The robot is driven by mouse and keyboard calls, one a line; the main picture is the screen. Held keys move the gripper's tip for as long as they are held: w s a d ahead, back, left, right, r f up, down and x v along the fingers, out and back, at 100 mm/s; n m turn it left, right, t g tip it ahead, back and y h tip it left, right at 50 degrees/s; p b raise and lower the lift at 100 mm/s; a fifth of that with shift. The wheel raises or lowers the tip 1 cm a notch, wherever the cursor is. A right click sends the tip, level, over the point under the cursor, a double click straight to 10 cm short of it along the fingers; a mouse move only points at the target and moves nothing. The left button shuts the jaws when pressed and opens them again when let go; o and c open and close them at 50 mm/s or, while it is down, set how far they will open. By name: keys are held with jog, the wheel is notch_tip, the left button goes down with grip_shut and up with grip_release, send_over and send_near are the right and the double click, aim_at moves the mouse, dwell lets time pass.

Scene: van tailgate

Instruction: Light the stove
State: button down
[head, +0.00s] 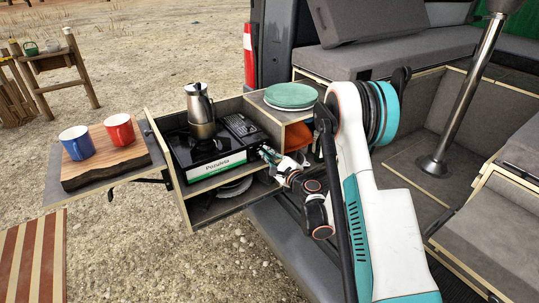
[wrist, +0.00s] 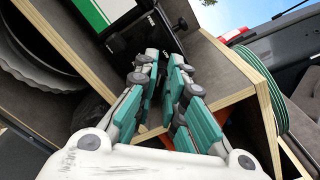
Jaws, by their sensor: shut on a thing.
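The black camping stove (head: 183,154) stands in the pulled-out drawer unit, with a white and green label on its front. A steel coffee pot (head: 201,112) stands on the stove, on its burner side. My gripper (head: 266,153) is at the right end of the stove's front. In the wrist view, my gripper's fingers (wrist: 163,68) are closed together at the dark end panel of the stove (wrist: 148,33). The stove's knob is hidden between the fingertips. No flame shows under the pot.
Green plates (head: 290,95) lie on the counter right of the stove. Red (head: 119,130) and blue (head: 76,142) mugs stand on a wooden board (head: 108,165) at the left. The drawer's wooden edges and a lower shelf lie close to my gripper.

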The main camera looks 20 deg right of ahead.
dwell(0.5)
jog(key=c, duration=1.7)
grip_release()
jog(key=shift+o, duration=0.2)
jog(key=shift+r, duration=0.1)
notch_tip(320, 180, up, 10)
